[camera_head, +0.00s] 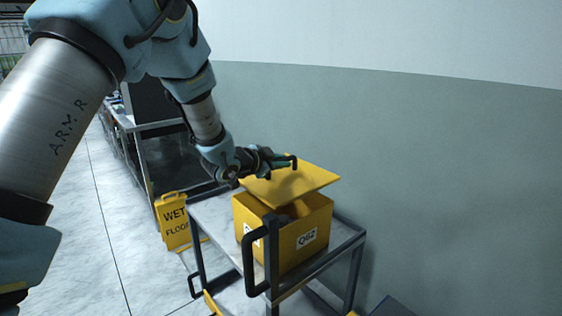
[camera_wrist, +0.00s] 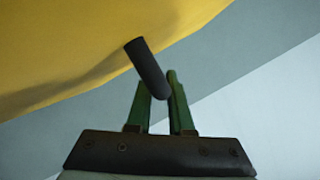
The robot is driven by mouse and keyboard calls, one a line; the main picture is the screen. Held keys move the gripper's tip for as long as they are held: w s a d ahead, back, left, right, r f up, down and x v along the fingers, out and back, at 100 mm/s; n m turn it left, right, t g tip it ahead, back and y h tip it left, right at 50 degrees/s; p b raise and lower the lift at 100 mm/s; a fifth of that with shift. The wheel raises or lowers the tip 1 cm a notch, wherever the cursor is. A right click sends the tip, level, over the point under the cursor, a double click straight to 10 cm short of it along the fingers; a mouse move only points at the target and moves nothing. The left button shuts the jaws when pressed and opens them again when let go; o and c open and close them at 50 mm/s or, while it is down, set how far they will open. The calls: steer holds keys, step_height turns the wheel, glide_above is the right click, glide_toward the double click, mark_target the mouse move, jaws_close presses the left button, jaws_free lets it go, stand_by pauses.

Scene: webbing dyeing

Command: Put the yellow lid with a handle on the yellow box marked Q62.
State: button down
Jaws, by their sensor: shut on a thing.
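The yellow lid (camera_head: 306,181) is a flat plate with a black handle (camera_wrist: 148,68) on its top. My gripper (camera_head: 284,163) is shut on that handle; in the wrist view the green fingers (camera_wrist: 160,95) stand on both sides of it. The yellow box (camera_head: 310,225) bears a white Q62 label (camera_head: 306,238) and stands upright on a cart, with its top partly open. The lid is above the box, tilted and set toward the back. A dark gap shows between the lid and the front rim. Whether the lid's back edge touches the box is hidden.
The cart (camera_head: 213,215) has a pale top and a black push handle (camera_head: 248,262) in front of the box. A yellow wet floor sign (camera_head: 174,222) stands to its left. A wall (camera_head: 430,170) is close behind and right. A dark-framed table (camera_head: 150,128) stands behind left.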

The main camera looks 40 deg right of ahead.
mark_target(265, 184)
steer(key=shift+f+b, duration=1.8)
steer(key=shift+f, duration=1.05)
steer(key=shift+f+b, duration=0.5)
steer(key=shift+f, duration=0.05)
steer(key=c, duration=0.7)
jaws_free()
steer(key=shift+a, duration=0.1)
steer(key=b+v, duration=0.2)
steer(key=v, duration=0.8)
steer(key=shift+a+r, duration=0.15)
steer(key=shift+a, duration=0.2)
